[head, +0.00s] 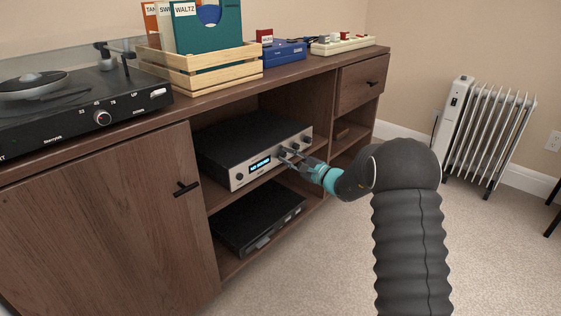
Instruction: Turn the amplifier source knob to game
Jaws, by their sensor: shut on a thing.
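The amplifier (253,142) is a black box with a silver front and a small lit blue display (260,164). It stands on the upper open shelf of the wooden cabinet. My gripper (288,154) reaches in from the right and is shut on a knob on the right half of the amplifier's front. The fingers hide most of that knob, and I cannot read its position or labels. Another dark knob (307,139) shows at the front's right end. The display's text is too small to read.
A black device (258,214) sits on the shelf below. A turntable (60,95), a wooden crate of records (200,75), a blue box (285,52) and a pale tray (343,43) stand on the cabinet top. A white radiator (490,125) is at the right. The carpet in front is clear.

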